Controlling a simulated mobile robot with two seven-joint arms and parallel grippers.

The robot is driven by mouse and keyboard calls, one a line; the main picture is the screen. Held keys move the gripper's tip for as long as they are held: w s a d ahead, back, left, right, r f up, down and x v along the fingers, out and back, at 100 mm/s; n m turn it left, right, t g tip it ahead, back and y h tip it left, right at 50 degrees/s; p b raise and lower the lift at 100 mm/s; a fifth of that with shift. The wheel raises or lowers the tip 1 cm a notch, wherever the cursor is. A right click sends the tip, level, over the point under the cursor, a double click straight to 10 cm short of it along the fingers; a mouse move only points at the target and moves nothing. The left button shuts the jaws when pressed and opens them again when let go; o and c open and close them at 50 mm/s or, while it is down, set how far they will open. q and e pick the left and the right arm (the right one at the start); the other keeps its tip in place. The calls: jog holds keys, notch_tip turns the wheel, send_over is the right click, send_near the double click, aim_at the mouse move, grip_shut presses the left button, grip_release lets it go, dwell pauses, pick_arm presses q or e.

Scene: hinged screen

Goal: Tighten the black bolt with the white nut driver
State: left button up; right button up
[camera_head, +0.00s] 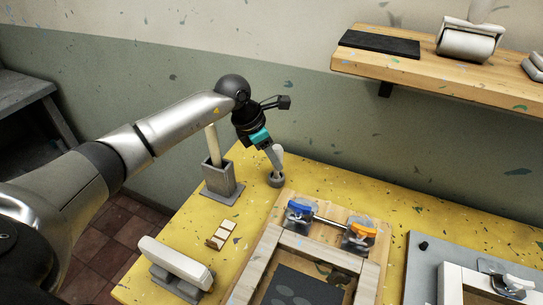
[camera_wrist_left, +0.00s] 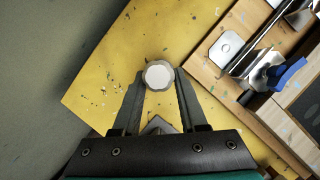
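A white-handled tool (camera_head: 279,153), seemingly the nut driver, stands upright in a round grey holder (camera_head: 275,181) on the yellow table. My left gripper (camera_head: 272,157) reaches down to it from the left. In the left wrist view its pale round end (camera_wrist_left: 158,74) lies between the fingertips of the left gripper (camera_wrist_left: 160,80), one on each side. Whether the fingers press on it cannot be told. A small black knob (camera_head: 423,245), perhaps the black bolt, stands on the grey panel (camera_head: 420,273) at the right. My right gripper is not in view.
A grey block holder (camera_head: 222,187) with a cream stick stands left of the tool. A white-topped block (camera_head: 175,263) lies front left. A wooden frame with a blue clamp (camera_head: 299,209) and an orange clamp (camera_head: 361,229) fills the middle. A wooden shelf (camera_head: 450,78) hangs behind.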

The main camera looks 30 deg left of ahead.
aim_at(276, 147)
pick_arm(q)
grip_shut()
jog(key=shift+r, duration=0.1)
notch_tip(276, 147, up, 5)
jog(key=p, duration=0.3)
jog(key=shift+p, duration=0.3)
jog(key=shift+f, duration=0.2)
